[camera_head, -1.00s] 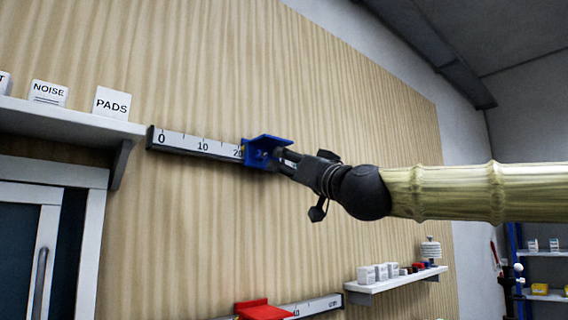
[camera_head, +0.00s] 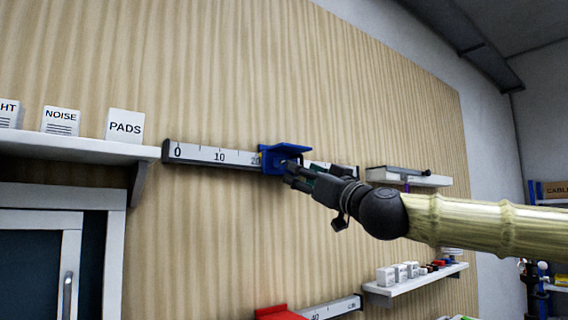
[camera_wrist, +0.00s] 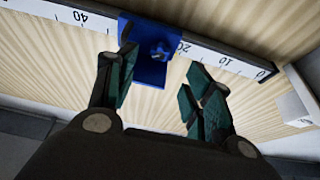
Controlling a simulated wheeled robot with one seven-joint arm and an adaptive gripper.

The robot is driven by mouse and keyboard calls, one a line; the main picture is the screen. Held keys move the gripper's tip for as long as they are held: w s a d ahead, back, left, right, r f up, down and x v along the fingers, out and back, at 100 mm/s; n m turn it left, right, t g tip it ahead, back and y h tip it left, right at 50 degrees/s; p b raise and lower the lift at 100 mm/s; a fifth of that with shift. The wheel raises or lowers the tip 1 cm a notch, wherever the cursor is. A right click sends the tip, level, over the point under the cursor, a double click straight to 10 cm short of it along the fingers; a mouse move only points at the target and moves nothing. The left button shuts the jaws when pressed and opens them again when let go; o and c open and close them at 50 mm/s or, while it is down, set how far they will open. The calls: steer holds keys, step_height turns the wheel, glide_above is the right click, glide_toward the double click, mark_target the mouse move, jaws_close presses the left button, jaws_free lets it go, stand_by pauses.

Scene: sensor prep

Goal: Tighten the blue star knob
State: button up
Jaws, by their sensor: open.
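The blue star knob (camera_wrist: 160,51) is on the face of a blue carriage (camera_wrist: 138,42) in the wrist view. The carriage (camera_head: 283,155) sits on a wall rail with a printed scale, near the 20 mark. My gripper (camera_wrist: 162,66) is open and empty, with its dark green pads apart. The left finger overlaps the carriage's lower left edge in the picture, and the right finger is to the right of the carriage. The knob shows between them, farther off. In the head view, my gripper (camera_head: 292,175) hides the knob. I cannot tell whether a finger touches the carriage.
The scale rail (camera_head: 212,155) runs along the wooden wall. A shelf with labelled boxes (camera_head: 125,126) is at left. A red carriage (camera_head: 279,313) on a lower rail (camera_head: 335,308) and two small shelves (camera_head: 410,178) (camera_head: 415,285) are below and right.

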mark_target(281, 164)
steer(key=p+x, duration=0.1)
steer(key=x, duration=0.7)
steer(key=shift+w+a+p, duration=0.1)
steer(key=shift+p, duration=0.3)
steer(key=c, duration=1.1)
